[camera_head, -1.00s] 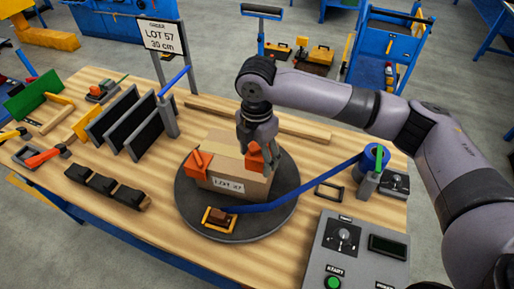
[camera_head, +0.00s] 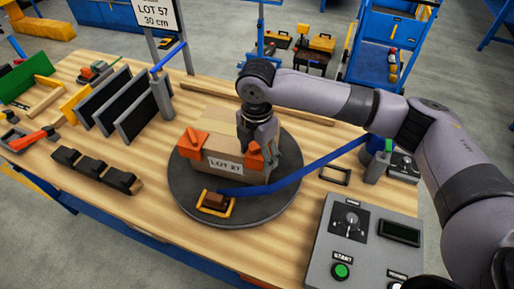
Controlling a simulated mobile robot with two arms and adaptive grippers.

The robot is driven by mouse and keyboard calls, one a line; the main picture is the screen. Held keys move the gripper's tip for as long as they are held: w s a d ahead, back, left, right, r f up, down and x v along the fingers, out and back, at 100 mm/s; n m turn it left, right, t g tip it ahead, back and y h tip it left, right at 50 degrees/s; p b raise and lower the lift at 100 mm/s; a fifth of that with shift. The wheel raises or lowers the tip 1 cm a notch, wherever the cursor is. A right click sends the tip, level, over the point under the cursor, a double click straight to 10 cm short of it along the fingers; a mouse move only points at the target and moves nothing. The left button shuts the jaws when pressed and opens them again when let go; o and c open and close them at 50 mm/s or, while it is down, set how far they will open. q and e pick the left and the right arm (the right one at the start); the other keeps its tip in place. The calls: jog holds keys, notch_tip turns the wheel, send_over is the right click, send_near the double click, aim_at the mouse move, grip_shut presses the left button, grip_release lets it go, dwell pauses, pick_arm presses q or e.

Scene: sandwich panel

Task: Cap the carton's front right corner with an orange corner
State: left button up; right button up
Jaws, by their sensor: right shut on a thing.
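The brown carton (camera_head: 222,146) with a "LOT 27" label stands on the dark round turntable (camera_head: 186,204). An orange corner (camera_head: 190,143) sits on its front left corner. My right gripper (camera_head: 259,148) is shut on another orange corner (camera_head: 247,157), held at the carton's front right corner. This orange corner overlaps the carton's top edge in the picture. I cannot tell whether it is fully seated, as the fingers hide part of it. My left gripper is not in view.
A blue strap (camera_head: 305,166) crosses the turntable from an orange-yellow buckle (camera_head: 215,203) to a post at the right. A control panel (camera_head: 358,240) stands front right. Black blocks (camera_head: 96,170) and upright dark panels (camera_head: 125,102) stand at the left.

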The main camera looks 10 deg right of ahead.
jog(key=shift+s+f, duration=0.15)
jog(key=shift+f, duration=0.45)
jog(key=o, duration=1.2)
jog(key=shift+o, duration=0.2)
notch_tip(320, 180, up, 12)
